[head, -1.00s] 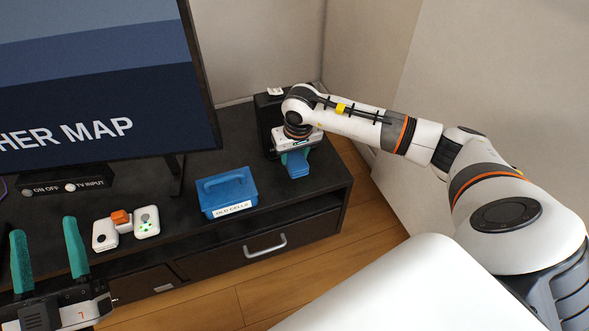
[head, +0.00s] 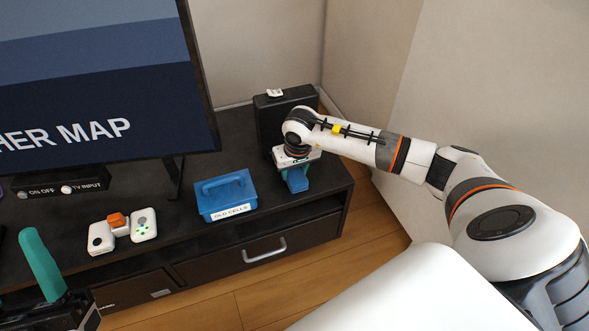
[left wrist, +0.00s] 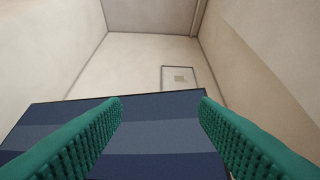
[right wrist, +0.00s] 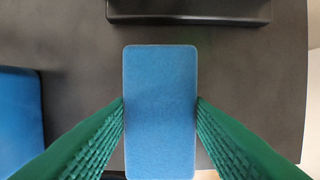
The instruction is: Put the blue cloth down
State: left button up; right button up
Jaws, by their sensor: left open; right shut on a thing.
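The blue cloth (right wrist: 160,105) is a flat, rounded rectangle. My right gripper (right wrist: 160,112) is shut on it, one green finger at each long side. In the head view the cloth (head: 297,181) shows below my right gripper (head: 296,168), at the right end of the dark cabinet. Whether it touches the cabinet top I cannot tell. My left gripper (left wrist: 160,105) is open and empty, its fingers apart in front of the screen. In the head view only one of its fingers shows clearly, at the lower left.
The dark cabinet top (head: 165,205) holds a blue box (head: 226,197) labelled "OLD CELLS" left of the cloth. A black box (head: 272,112) stands behind my right gripper. White devices with an orange piece (head: 118,220) lie further left. The screen (head: 95,80) stands at the back left.

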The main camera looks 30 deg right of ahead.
jog(key=shift+f, duration=0.1)
jog(key=o, duration=1.2)
